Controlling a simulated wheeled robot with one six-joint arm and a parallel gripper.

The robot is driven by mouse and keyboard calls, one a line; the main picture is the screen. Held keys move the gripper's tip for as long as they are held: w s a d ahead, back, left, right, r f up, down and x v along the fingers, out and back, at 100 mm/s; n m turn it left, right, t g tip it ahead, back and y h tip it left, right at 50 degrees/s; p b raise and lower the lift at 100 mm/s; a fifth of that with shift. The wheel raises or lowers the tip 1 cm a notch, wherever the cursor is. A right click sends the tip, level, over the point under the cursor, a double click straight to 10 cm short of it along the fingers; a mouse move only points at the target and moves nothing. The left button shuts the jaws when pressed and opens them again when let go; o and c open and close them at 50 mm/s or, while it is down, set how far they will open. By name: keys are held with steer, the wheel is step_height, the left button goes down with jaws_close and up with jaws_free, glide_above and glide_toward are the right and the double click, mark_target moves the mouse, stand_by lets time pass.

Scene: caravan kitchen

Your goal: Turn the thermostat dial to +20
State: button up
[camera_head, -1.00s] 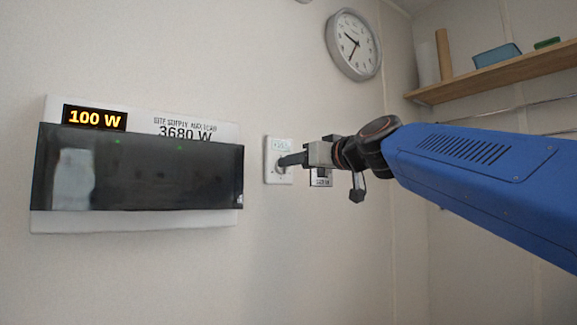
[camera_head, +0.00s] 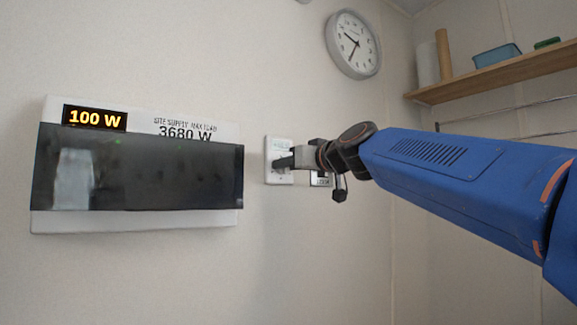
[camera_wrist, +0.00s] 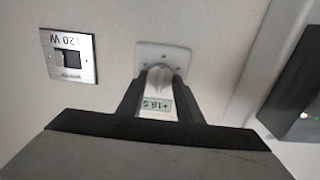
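In the wrist view, the plate (camera_wrist: 180,54) appears upside down. Its pale round dial (camera_wrist: 158,77) sits between the two dark fingers of my gripper (camera_wrist: 160,80), which appear shut on its sides. The green display (camera_wrist: 158,104) shows between the fingers and seems to read about +18.5, in small blurred digits. In the head view my gripper (camera_head: 281,161) reaches the plate from the right and hides the dial.
A small 120 W switch plate (camera_wrist: 70,56) is close beside the thermostat, partly behind my gripper in the head view. A power box with a dark cover (camera_head: 140,178) hangs to the left. A clock (camera_head: 353,44) and a shelf (camera_head: 490,75) are higher up.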

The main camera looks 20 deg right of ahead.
steer(key=shift+m, duration=0.4)
steer(key=shift+d+f+m, duration=0.1)
steer(key=shift+f+m, duration=0.1)
steer(key=shift+m, duration=5.55)
steer(key=shift+d+f+m, duration=0.1)
steer(key=shift+f+m, duration=0.05)
steer(key=shift+m, duration=5.6)
steer(key=o, duration=1)
